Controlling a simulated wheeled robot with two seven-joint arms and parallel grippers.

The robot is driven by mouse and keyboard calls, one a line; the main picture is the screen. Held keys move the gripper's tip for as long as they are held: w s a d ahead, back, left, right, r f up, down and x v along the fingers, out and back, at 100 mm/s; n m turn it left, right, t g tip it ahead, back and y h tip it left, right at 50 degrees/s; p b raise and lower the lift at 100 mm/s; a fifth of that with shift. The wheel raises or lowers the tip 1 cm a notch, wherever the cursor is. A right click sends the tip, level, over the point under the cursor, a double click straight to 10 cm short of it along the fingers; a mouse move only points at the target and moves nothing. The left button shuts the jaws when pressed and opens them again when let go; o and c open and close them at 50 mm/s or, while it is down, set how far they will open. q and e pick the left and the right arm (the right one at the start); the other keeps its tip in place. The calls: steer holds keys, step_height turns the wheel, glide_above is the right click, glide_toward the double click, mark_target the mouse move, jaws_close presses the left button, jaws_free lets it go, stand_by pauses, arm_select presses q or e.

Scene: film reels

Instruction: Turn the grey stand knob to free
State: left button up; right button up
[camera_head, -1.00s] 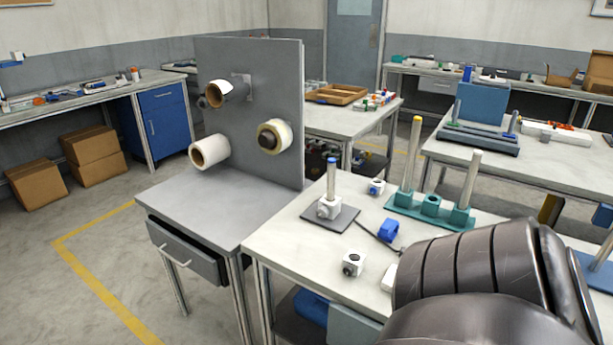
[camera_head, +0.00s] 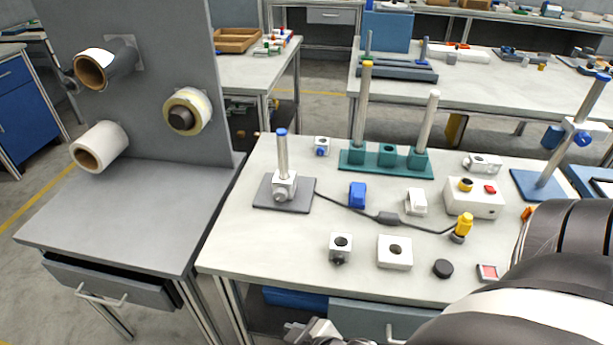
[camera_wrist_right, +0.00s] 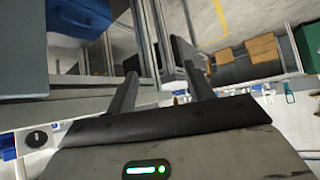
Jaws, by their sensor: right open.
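The grey stand (camera_head: 281,155) has a flat grey base plate (camera_head: 262,195), an upright metal post and a blue cap. It stands at the left of the white table. A pale clamp block sits low on the post, with a small grey knob (camera_head: 279,196) on its front. The knob's setting is too small to read. My right gripper (camera_wrist_right: 162,82) is open and empty in the right wrist view, its two dark fingers apart, away from the stand. My right arm fills the lower right of the head view. My left gripper is not in view.
On the white table (camera_head: 240,248) are a teal rack (camera_head: 350,168) with posts, a blue block (camera_head: 357,195), white knob boxes (camera_head: 394,252), a yellow-topped plug with a cable, and a blue-based stand (camera_head: 540,186). A grey panel with rolls (camera_head: 150,80) stands left.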

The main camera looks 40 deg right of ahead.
step_height(320, 180, up, 6)
steer(key=s+d+f+g+h, duration=0.1)
steer(key=s+d+g, duration=0.1)
steer(key=g, duration=0.1)
steer(key=n+t+h, duration=0.4)
steer(key=n+h, duration=0.7)
steer(key=n, duration=1)
glide_toward(280, 197)
steer(key=shift+g, duration=0.3)
steer(key=x, duration=0.9)
steer(key=shift+w+a+r+p, duration=0.1)
steer(key=shift+w+r+p, duration=0.1)
steer(key=shift+p, duration=0.1)
steer(key=shift+s, duration=0.1)
steer(key=c, duration=1)
